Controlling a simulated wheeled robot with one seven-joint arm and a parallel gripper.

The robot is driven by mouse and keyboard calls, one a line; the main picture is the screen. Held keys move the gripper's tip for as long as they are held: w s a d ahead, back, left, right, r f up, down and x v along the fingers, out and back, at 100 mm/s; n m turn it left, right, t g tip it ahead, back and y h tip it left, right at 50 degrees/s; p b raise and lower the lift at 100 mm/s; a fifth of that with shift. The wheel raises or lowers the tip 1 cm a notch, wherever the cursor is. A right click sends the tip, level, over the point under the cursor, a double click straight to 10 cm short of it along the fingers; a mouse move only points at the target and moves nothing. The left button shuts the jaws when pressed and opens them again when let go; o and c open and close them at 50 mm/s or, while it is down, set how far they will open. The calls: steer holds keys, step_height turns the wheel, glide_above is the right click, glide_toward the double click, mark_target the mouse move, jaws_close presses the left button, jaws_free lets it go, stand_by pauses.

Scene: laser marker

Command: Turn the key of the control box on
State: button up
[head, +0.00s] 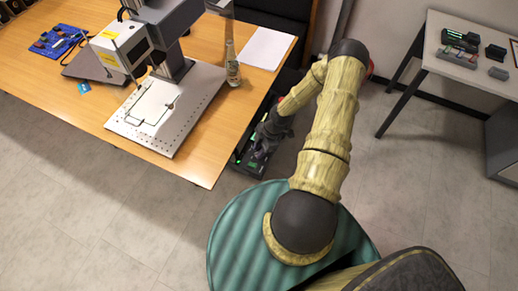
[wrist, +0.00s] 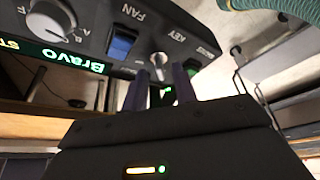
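The control box (wrist: 80,50) is a black panel filling the upper left of the wrist view, its lettering upside down. Its silver key (wrist: 158,60) sits in the panel by the word KEY. My gripper (wrist: 159,75) is open, one finger on each side just below the key in the picture. I cannot tell whether either finger touches the key, or which way the key is turned. In the head view, the dark control box (head: 247,150) with green lights is beside the table's right edge, partly hidden by my gripper (head: 266,140).
Beside the key are a blue FAN switch (wrist: 122,43) and a large grey knob (wrist: 50,20). The wooden table (head: 195,160) carries a laser marker (head: 165,35), a bottle (head: 232,65) and paper (head: 266,47). A side table (head: 470,75) stands at right; grey floor lies between.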

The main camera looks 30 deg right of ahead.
steer(key=shift+f, duration=0.1)
jaws_close()
steer(key=shift+m, duration=0.4)
steer(key=m+t+b, duration=0.1)
steer(key=m, duration=0.2)
steer(key=m+t+h+b, duration=0.1)
steer(key=m, duration=0.2)
steer(key=shift+s+a+t+b, duration=0.1)
steer(key=shift+t+b, duration=0.2)
steer(key=shift+b, duration=0.1)
steer(key=m+h+b, duration=0.1)
steer(key=m, duration=0.1)
steer(key=m+t+h+b, duration=0.1)
steer(key=m, duration=0.2)
steer(key=shift+s+a+m, duration=0.1)
steer(key=shift+a+m, duration=0.05)
steer(key=shift+m, duration=0.15)
steer(key=m+h+b, duration=0.1)
steer(key=m+h, duration=0.1)
steer(key=m, duration=0.3)
steer(key=shift+a+m+b, duration=0.1)
steer(key=shift+m+b, duration=0.2)
